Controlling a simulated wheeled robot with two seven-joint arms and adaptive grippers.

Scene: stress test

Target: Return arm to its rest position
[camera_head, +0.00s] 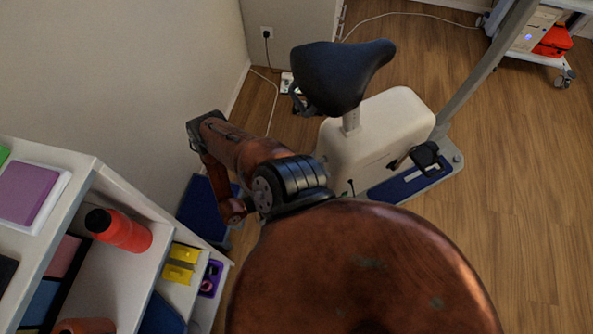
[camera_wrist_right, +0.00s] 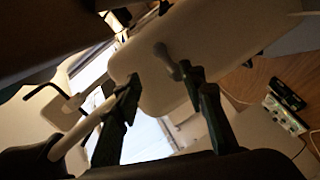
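In the right wrist view, the two dark fingers of my right gripper (camera_wrist_right: 164,82) stand apart with a clear gap. It is open and holds nothing. Behind the gap is a pale, rounded body with a grey crank-like part; I cannot tell how far off it is. In the head view, a reddish-brown arm of mine (camera_head: 245,150) with a black ringed joint reaches out beside the exercise bike, and a large brown link fills the lower middle. I cannot tell its fingers there. My left gripper does not show in either view.
An exercise bike (camera_head: 375,135) with a black seat (camera_head: 340,75) stands just beyond the arm. A white shelf unit (camera_head: 125,185) at lower left holds a red bottle (camera_head: 120,230) and yellow items (camera_head: 180,263). A wall is at left. Wooden floor (camera_head: 520,170) at right is clear.

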